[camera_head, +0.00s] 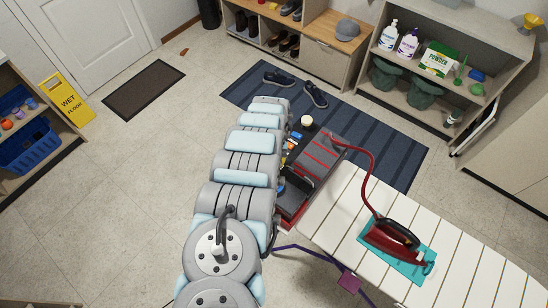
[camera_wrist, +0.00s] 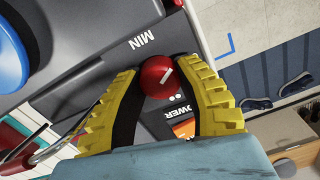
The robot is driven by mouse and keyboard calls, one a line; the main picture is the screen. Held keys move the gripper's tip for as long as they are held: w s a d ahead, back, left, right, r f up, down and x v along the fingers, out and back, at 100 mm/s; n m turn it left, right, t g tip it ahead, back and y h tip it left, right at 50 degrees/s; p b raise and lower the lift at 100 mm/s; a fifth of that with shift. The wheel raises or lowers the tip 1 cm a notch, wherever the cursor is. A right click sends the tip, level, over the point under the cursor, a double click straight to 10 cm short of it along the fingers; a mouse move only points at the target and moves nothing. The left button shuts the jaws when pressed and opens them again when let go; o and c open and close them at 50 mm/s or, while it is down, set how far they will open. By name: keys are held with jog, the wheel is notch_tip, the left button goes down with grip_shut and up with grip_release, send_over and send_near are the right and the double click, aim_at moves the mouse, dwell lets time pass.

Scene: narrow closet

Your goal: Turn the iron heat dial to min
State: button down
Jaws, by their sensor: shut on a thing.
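The dial is a round red knob (camera_wrist: 163,76) with a short white line across its face, in the wrist view. The line slants from lower left to upper right. The word MIN (camera_wrist: 141,39) is printed on the dark grey panel (camera_wrist: 105,42), above and left of the knob. My gripper (camera_wrist: 161,70) has yellow ridged fingers, one on each side of the knob, shut on it. In the head view my gripper is hidden behind my arm. The red and black iron (camera_head: 392,237) rests on a teal pad (camera_head: 410,268), its red cord running to a red and grey unit (camera_head: 324,158).
The white slatted board (camera_head: 335,215) bears the iron. Behind are a dark striped mat (camera_head: 385,150) with shoes (camera_head: 315,95) and a shelf (camera_head: 455,105) of bottles. A blue round thing (camera_wrist: 10,55) is left of the panel.

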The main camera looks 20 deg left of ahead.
jog(key=n, duration=1.1)
jog(key=shift+n, duration=0.3)
dwell(0.4)
jog(key=c, duration=0.6)
grip_release()
notch_tip(320, 180, up, 12)
dwell(0.5)
